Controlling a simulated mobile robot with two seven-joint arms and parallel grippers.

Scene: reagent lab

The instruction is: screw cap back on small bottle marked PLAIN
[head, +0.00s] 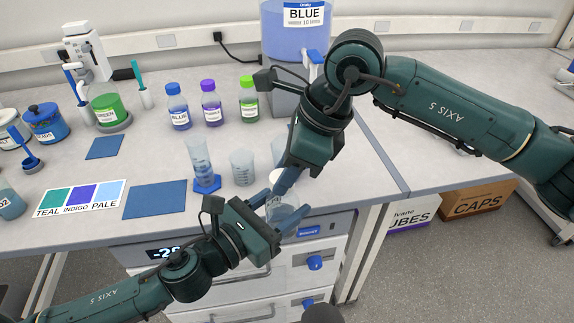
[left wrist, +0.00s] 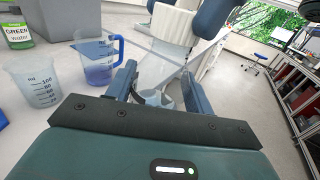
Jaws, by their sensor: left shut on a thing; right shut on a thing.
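A white ribbed cap (left wrist: 174,22) is at the bottle's mouth end in the left wrist view. My right gripper (head: 283,181) reaches down from above and is shut on the cap. I cannot tell whether the cap is seated on the neck.
A graduated cylinder (head: 200,160) and a clear beaker (head: 242,168) stand left of the grippers. A blue-handled jug (left wrist: 98,60) is close by in the left wrist view. Capped BLUE (head: 178,110), purple (head: 211,106) and GREEN (head: 249,103) bottles stand behind. A large BLUE water container (head: 290,40) is at the back.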

